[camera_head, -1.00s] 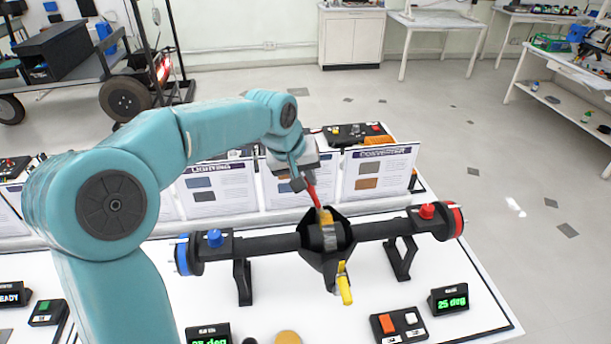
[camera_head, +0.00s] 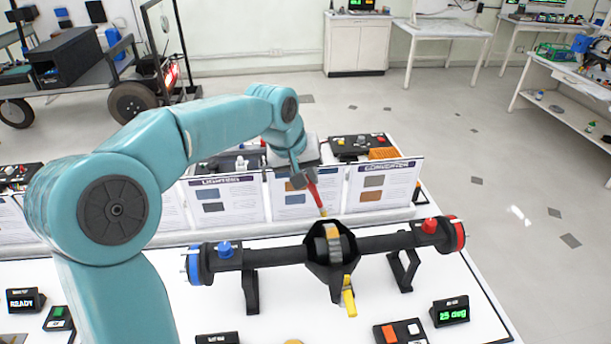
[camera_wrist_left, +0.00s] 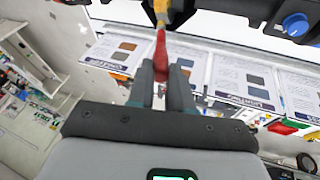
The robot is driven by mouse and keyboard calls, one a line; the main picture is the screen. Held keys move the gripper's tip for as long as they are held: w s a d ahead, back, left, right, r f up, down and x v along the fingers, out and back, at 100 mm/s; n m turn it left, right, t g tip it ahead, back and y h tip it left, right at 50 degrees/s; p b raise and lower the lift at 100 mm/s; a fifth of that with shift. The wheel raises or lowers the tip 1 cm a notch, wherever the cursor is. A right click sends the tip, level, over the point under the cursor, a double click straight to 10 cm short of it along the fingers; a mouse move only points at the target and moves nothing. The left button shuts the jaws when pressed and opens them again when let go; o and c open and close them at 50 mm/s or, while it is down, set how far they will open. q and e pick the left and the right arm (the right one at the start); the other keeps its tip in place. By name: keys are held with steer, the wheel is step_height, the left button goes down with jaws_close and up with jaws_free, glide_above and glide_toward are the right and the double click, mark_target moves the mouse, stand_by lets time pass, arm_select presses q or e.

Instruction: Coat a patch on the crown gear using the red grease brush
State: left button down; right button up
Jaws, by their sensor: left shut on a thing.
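My left gripper (camera_head: 301,181) is shut on the red grease brush (camera_head: 314,193), which points down and slightly right, with a yellowish tip. The brush tip is just above the rim of the black axle housing (camera_head: 318,278) and appears apart from it. The crown gear (camera_head: 333,248) sits in the open housing, showing grey with a yellow patch at its top. In the left wrist view the brush (camera_wrist_left: 161,52) stands between the two grey fingers (camera_wrist_left: 160,85), its tip near the dark housing at the top edge. My right gripper is not in view.
The axle has a blue end (camera_head: 194,265) and a red end (camera_head: 458,235) on black stands. A yellow part (camera_head: 349,298) hangs at the housing's front. Information boards (camera_head: 383,186) stand behind the axle. A readout (camera_head: 450,312) and a button box (camera_head: 399,333) are in front.

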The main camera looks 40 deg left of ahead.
arm_select(q)
steer(key=shift+s+r, duration=0.1)
steer(key=shift+r, duration=1.1)
steer(key=shift+w, duration=0.2)
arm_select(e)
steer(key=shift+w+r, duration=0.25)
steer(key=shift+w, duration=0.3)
